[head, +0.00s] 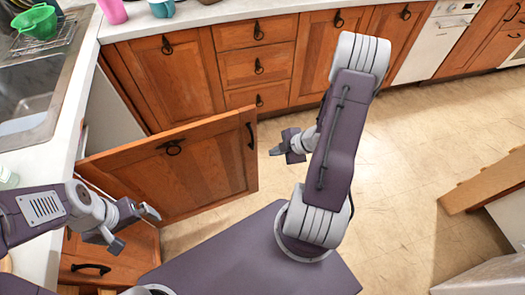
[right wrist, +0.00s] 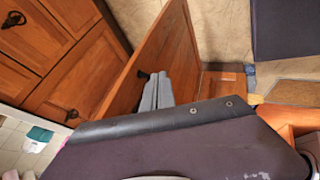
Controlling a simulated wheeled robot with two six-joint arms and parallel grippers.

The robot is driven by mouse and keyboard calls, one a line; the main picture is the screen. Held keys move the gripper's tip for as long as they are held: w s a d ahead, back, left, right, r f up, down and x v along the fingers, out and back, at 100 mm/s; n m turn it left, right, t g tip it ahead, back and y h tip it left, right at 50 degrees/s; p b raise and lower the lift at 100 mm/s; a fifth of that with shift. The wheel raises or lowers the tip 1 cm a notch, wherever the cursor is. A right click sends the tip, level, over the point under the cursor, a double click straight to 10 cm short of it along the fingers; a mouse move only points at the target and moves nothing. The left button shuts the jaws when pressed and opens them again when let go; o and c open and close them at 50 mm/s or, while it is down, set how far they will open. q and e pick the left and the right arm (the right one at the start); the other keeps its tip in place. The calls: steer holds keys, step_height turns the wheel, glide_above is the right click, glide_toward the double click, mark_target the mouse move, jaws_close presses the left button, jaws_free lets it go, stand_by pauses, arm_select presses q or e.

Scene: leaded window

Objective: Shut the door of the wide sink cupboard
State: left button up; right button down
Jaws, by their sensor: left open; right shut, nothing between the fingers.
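The wooden door (head: 205,180) of the sink cupboard stands wide open in the head view, sticking out from under the sink counter into the room. My right gripper (head: 277,151) is shut and empty, just right of that free edge. In the right wrist view its grey fingers (right wrist: 158,92) appear close to the door panel (right wrist: 185,50); I cannot tell whether they touch. My left gripper (head: 134,228) is open and empty, low in front of the door's left part.
The sink (head: 30,112) is set in the white counter at left, with a green colander (head: 36,22) on a rack. Wooden drawers (head: 255,66) and cupboards line the back. A white dishwasher (head: 432,45) stands further right. Open floor (head: 405,140) lies right of my right arm.

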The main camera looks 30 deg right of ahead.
steer(key=w+a+f+b, duration=0.2)
steer(key=w+f, duration=0.5)
steer(key=w, duration=0.2)
steer(key=shift+f, duration=0.3)
steer(key=shift+a+r, duration=0.1)
